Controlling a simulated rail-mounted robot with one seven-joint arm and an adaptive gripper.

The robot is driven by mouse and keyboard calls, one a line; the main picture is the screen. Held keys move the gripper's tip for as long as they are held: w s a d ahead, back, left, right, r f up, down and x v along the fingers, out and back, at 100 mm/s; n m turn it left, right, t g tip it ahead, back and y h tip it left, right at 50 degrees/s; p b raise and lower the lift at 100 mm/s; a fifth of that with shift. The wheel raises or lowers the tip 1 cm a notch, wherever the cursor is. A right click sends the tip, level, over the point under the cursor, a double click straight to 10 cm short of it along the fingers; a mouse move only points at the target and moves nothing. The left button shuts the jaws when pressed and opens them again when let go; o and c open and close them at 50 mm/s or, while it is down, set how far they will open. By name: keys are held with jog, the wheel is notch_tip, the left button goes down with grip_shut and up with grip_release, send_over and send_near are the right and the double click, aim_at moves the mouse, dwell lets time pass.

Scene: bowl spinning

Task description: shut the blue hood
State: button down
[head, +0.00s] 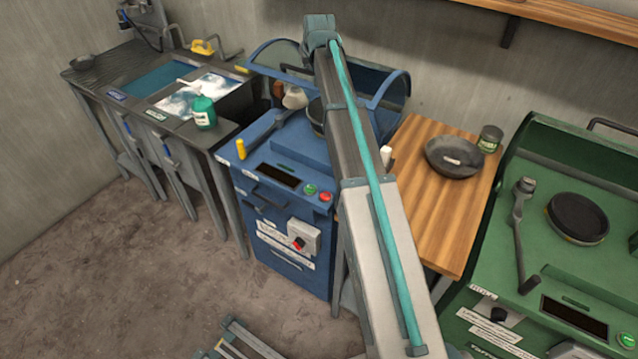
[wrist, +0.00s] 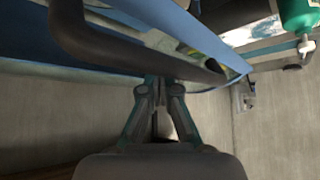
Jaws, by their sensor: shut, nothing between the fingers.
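The blue hood (head: 388,92) stands raised on the blue machine (head: 285,160), with a clear window and a blue frame. My arm crosses in front of it and hides its middle. In the wrist view, the hood's blue edge (wrist: 75,48) runs across the upper left, with a dark curved handle (wrist: 125,48) along it. My gripper (wrist: 160,86) is shut and empty, its fingertips close to the handle's lower side. I cannot tell whether they touch it. In the head view my fingers are hidden behind the arm.
A wooden table (head: 425,220) with a dark bowl (head: 453,157) and a can (head: 490,139) stands right of the blue machine. A green machine (head: 560,260) is beyond it. A sink bench (head: 130,80) with a green bottle (head: 203,112) is at left. The wall is close behind.

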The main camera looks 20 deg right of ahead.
aim_at(304, 73)
jog(key=shift+s+a+f, duration=0.4)
jog(key=shift+s+a, duration=0.05)
jog(key=shift+a, duration=0.1)
jog(key=shift+s+a+f, duration=0.35)
jog(key=shift+s+a, duration=0.1)
jog(key=shift+a, duration=0.1)
jog(key=s+a+f+b, duration=0.3)
jog(key=s+a+f, duration=0.2)
jog(key=a+f, duration=0.2)
jog(key=shift+s+f, duration=0.4)
jog(key=shift+f, duration=0.45)
notch_tip(304, 73, up, 10)
jog(key=p, duration=0.5)
jog(key=shift+p, duration=0.3)
dwell(0.3)
dwell(0.4)
